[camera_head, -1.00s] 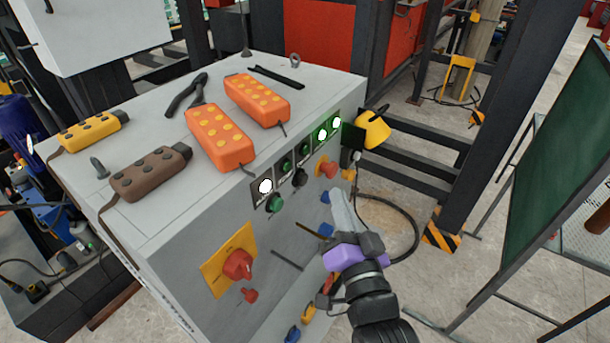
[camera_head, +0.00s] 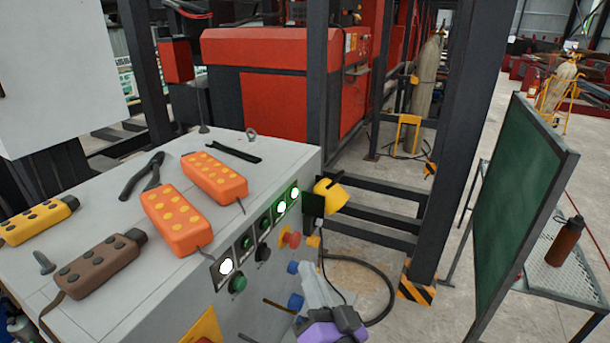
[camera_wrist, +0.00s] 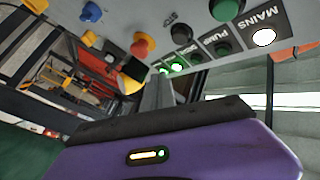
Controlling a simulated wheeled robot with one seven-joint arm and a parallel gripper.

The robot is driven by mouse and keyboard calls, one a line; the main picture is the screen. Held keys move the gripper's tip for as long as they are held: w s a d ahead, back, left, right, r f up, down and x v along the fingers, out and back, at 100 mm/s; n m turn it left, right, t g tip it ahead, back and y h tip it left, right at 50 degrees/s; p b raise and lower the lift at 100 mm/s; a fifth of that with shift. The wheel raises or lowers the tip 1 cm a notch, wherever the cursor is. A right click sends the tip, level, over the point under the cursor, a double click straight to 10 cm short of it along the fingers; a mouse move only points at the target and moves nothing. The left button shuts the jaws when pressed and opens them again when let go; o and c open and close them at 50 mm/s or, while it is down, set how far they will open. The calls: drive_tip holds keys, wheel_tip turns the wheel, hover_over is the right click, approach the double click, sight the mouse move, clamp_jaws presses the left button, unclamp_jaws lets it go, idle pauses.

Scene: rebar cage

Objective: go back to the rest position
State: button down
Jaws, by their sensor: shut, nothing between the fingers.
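My gripper (camera_head: 318,288) is low in the middle of the head view, in front of the control cabinet's button face. Its grey fingers are together with nothing between them, and its purple body shows at the bottom edge. In the wrist view the fingers (camera_wrist: 160,92) point toward the panel, above the purple housing. The cabinet (camera_head: 130,235) has lit green lamps, a white lamp (camera_head: 226,266) marked MAINS in the wrist view, and a red mushroom button (camera_head: 290,237) near the gripper. I cannot tell the exact gap between fingers and panel.
On the cabinet top lie two orange pendants (camera_head: 175,220), a brown one (camera_head: 98,265), a yellow one (camera_head: 38,220) and pliers (camera_head: 142,177). A black post (camera_head: 450,150) and green board (camera_head: 525,200) stand right.

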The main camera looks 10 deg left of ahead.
drive_tip(key=s+d+f+g+h, duration=0.1)
drive_tip(key=s+d+f+h, duration=0.1)
drive_tip(key=s+d, duration=0.5)
drive_tip(key=s+d+f+n+g+h+b, duration=0.1)
drive_tip(key=s+d+f+h, duration=0.2)
drive_tip(key=s, duration=1.5)
drive_tip(key=s+d+f+n+g+h+b, duration=0.1)
drive_tip(key=s+d+f+h, duration=0.2)
drive_tip(key=s+d, duration=1)
wheel_tip(320, 180, down, 3)
drive_tip(key=shift+s+d+r, duration=0.15)
drive_tip(key=shift+s+d, duration=0.05)
drive_tip(key=shift+s, duration=0.05)
